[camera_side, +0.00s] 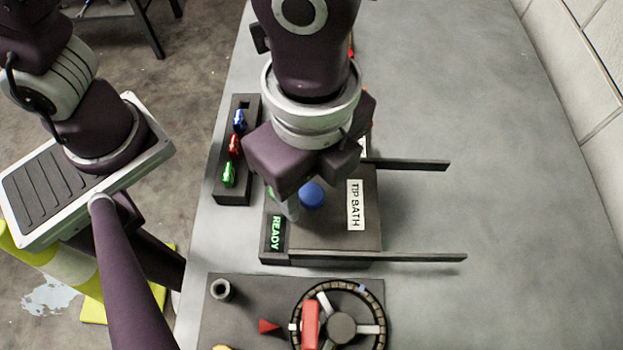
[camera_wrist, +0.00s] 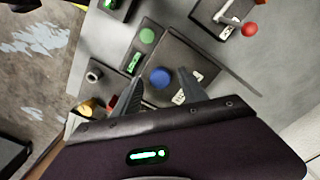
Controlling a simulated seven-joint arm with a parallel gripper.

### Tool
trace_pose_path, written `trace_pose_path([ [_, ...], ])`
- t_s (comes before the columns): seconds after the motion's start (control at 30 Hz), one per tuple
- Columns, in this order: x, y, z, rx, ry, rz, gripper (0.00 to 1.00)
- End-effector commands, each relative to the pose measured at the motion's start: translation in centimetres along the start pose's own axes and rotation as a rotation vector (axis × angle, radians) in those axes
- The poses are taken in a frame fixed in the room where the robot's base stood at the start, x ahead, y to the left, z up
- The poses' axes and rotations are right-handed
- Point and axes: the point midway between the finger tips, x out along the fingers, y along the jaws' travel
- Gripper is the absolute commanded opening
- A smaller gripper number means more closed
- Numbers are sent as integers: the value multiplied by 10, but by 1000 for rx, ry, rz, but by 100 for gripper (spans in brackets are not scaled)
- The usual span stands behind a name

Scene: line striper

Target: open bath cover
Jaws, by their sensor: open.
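The bath cover (camera_side: 335,238) is a dark flat plate labelled TIP BATH, with a round blue knob (camera_side: 312,194) on top. It lies over the bath box between two dark rails that run out to the right. In the wrist view the cover (camera_wrist: 200,62) and blue knob (camera_wrist: 160,78) also show. My gripper (camera_side: 298,203) is open and pointing down at the knob. In the wrist view its two fingers (camera_wrist: 161,84) appear on either side of the knob; I cannot tell whether they touch it. In the side view the gripper hides part of the cover's left side.
A lit READY sign (camera_side: 276,233) is at the box's left end. A rack (camera_side: 233,190) with blue, red and green pieces stands left. The bench between and beyond the rails (camera_side: 415,257) is clear.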

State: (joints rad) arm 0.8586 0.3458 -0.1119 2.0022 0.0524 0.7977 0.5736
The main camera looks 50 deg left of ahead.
Motion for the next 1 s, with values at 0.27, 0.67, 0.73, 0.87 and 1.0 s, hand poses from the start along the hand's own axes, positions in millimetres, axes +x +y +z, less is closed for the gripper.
trace_pose_path([
  [0.27, 5, 0, 0, -2, 1, -1, 50],
  [0.67, 5, 0, 0, -3, 1, -1, 0],
  [0.73, 5, 0, 0, -3, 1, -1, 0],
  [0.87, 5, 0, 0, -4, 1, -1, 0],
  [1.0, 4, 0, 0, -4, 1, -1, 0],
])
